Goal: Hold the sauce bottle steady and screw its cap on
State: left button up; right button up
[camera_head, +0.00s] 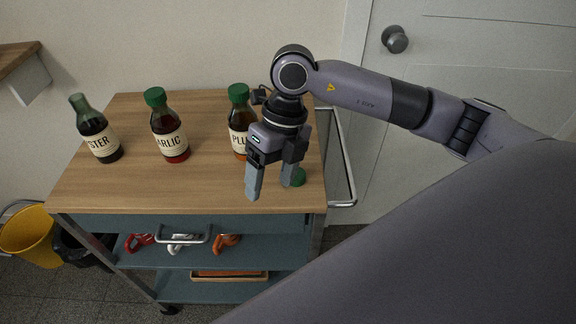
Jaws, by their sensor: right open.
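Three sauce bottles stand upright on the wooden top of a cart. The left bottle (100,139), labelled "...STER", has a bare green-tinted neck with no cap on it. The middle bottle (170,137), labelled "...ARLIC", and the right bottle (238,122), labelled "PLU...", wear green caps. My right gripper partly hides the right bottle. A loose green cap (299,178) lies near the cart top's right edge. My right gripper (272,187) points down, open, its right finger in front of part of this cap. I cannot tell if they touch. My left gripper is out of view.
The cart (180,199) has a drawer handle (182,237) in front and a metal rail (345,160) on its right. Lower shelves hold red, white and orange items. A yellow bucket (28,235) stands at left. The cart top's front left is clear.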

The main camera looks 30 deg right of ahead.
aim_at(296, 177)
jog(key=w+d+h, duration=0.1)
jog(key=d, duration=0.1)
jog(key=w+d+r+h, duration=0.1)
jog(key=d, duration=0.1)
jog(key=w+d+r+m+t+h, duration=0.1)
jog(key=d, duration=0.1)
jog(key=shift+w+d, duration=0.2)
jog(key=shift+d, duration=0.15)
jog(key=shift+s+f, duration=0.1)
jog(key=shift+f, duration=0.8)
jog(key=f, duration=0.3)
jog(key=f+p, duration=0.1)
jog(key=shift+d+f, duration=0.15)
jog(key=shift+d, duration=0.15)
jog(key=shift+f, duration=0.5)
